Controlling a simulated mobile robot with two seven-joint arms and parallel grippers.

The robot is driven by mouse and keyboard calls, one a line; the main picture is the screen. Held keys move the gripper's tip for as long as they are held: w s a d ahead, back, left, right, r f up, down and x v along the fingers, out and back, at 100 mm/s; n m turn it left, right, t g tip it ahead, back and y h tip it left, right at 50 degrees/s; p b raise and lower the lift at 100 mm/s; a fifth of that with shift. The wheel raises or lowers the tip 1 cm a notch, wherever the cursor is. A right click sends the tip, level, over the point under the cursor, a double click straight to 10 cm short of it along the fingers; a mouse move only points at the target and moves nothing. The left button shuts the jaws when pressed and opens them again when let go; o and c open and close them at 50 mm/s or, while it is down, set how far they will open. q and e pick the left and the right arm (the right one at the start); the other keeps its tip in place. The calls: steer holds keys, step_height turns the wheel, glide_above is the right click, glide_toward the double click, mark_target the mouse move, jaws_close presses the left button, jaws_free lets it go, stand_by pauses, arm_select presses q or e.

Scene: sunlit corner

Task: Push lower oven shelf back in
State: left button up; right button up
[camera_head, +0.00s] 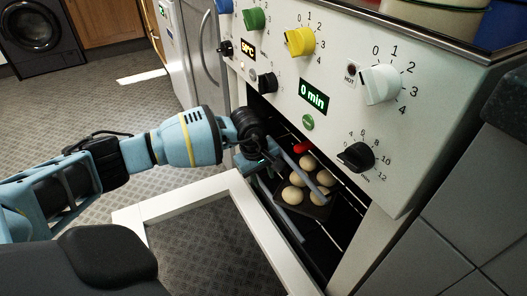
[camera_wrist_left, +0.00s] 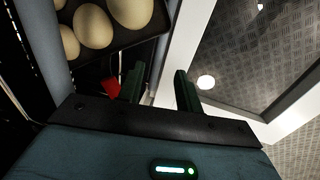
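The oven (camera_head: 345,85) has its lower compartment open, with the white-framed glass door (camera_head: 185,200) folded down. Grey shelf bars (camera_head: 290,222) run beside and in front of the tray; how far the shelf sticks out is hard to tell. My left gripper (camera_head: 268,165) is at the left of the oven opening, beside the bars.
A red piece (camera_head: 302,147) is by the tray, near my left fingers (camera_wrist_left: 111,88). Knobs (camera_head: 300,41) stick out from the panel above the opening. A grey tiled unit (camera_head: 440,250) closes off the right. Open floor (camera_head: 90,105) lies to the left.

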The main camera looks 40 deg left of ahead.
arm_select(q)
steer(key=shift+s+r, duration=0.15)
steer(key=shift+r, duration=0.5)
arm_select(e)
steer(key=shift+s+r, duration=0.25)
